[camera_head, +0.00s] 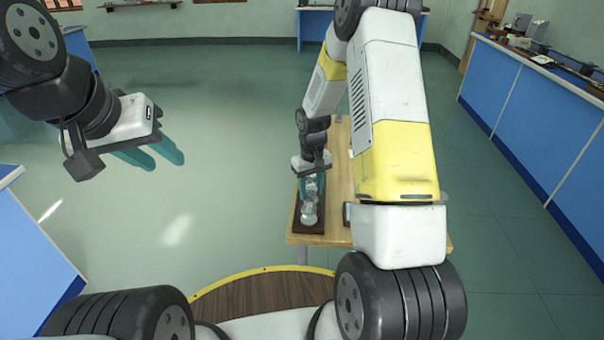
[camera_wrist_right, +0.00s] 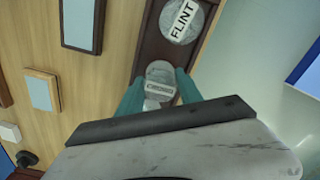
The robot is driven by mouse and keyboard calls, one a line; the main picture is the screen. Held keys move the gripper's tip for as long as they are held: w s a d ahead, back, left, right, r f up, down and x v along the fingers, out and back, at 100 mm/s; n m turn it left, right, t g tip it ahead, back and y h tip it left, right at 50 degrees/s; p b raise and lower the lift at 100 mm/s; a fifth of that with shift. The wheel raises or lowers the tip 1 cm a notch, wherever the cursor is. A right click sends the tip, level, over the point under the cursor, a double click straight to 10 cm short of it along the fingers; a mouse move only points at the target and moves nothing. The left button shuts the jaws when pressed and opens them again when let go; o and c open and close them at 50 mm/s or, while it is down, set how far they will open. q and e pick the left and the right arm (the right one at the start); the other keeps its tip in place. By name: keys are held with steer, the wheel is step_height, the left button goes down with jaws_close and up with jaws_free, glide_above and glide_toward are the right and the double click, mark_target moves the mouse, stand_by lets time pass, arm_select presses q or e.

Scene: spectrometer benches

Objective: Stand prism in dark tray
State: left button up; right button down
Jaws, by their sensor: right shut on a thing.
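The dark tray (camera_head: 309,230) lies along the left edge of the wooden table; its brown rim (camera_wrist_right: 147,42) also shows in the right wrist view. A clear round-topped glass piece labelled FLINT (camera_wrist_right: 182,18) stands in it. A second clear glass piece with a blurred white label (camera_wrist_right: 160,72) is between the teal fingers of my right gripper (camera_head: 314,184), over the tray. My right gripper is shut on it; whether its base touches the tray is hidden. My left gripper (camera_head: 158,158) is empty, its fingers apart, in the air at the left.
The wooden table (camera_head: 341,180) is partly hidden by my right arm. A grey-topped block (camera_wrist_right: 82,25), a wood-framed block (camera_wrist_right: 42,90) and a small white block (camera_wrist_right: 9,132) lie beside the tray. Blue benches stand right (camera_head: 540,120) and left (camera_head: 30,250). The floor left of the table is clear.

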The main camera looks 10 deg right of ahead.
mark_target(311, 188)
steer(key=shift+f, duration=0.15)
steer(key=c, duration=0.8)
jaws_free()
steer(key=s+r+t, duration=0.1)
steer(key=s+r, duration=0.2)
steer(key=r, duration=0.6)
steer(key=s+r+m+t, duration=0.1)
steer(key=s+r, duration=0.2)
steer(key=r, duration=0.6)
steer(key=s+r+t, duration=0.1)
steer(key=s+r, duration=0.2)
steer(key=r, duration=0.5)
steer(key=s+a+r+t+y, duration=0.1)
steer(key=s+r, duration=0.2)
steer(key=s, duration=0.4)
steer(key=s+a+r+m+t+y, duration=0.1)
steer(key=s+r, duration=0.3)
steer(key=s, duration=0.4)
steer(key=shift+s+r+t, duration=0.15)
steer(key=shift+t, duration=0.45)
steer(key=shift+a, duration=0.1)
